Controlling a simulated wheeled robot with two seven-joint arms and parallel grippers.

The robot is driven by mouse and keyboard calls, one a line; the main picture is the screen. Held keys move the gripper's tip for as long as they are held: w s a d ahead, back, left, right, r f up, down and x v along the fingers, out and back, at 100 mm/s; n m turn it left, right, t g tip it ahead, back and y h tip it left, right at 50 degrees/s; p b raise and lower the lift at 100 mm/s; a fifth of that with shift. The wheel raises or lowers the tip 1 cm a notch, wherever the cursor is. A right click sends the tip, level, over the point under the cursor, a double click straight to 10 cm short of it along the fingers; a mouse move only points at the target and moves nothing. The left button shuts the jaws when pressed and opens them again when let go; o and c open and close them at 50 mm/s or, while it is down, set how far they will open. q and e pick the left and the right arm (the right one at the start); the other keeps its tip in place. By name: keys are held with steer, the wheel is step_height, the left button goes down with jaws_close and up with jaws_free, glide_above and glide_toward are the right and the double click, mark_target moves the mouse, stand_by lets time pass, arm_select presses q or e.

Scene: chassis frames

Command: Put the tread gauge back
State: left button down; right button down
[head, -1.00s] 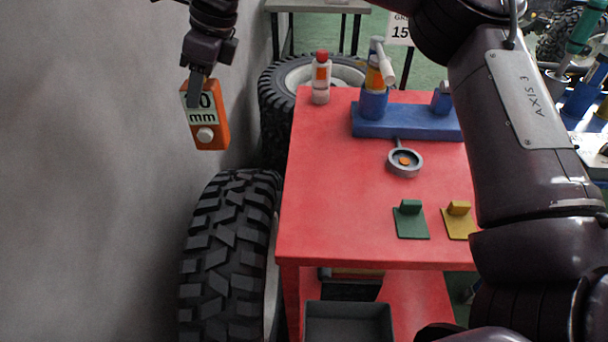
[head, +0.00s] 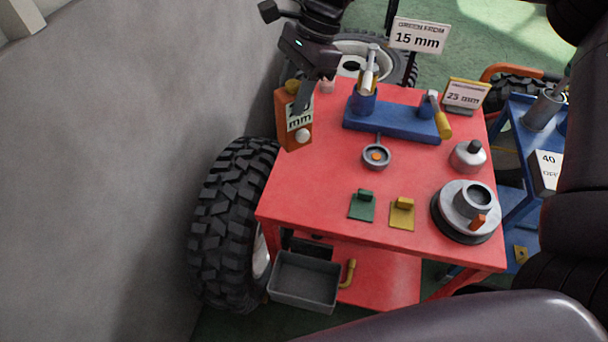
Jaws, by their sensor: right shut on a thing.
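The tread gauge (head: 295,128) is an orange block with a pale display reading "mm" and a white knob. It hangs upright, slightly tilted, below my right gripper (head: 303,97), which is shut on it. In the head view it overlaps the left edge of the red table (head: 315,190), towards the back; its height above the table is hard to tell. The fingers cover part of the display. My left gripper is not in view.
A tyre (head: 232,225) stands left. The table's left front is clear.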

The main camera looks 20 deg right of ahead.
step_height(320, 180, down, 19)
steer(key=p, duration=0.3)
steer(key=shift+w, duration=0.2)
steer(key=shift+a, duration=0.1)
steer(key=shift+f, duration=0.15)
steer(key=c, duration=0.9)
jaws_free()
steer(key=shift+o, duration=0.2)
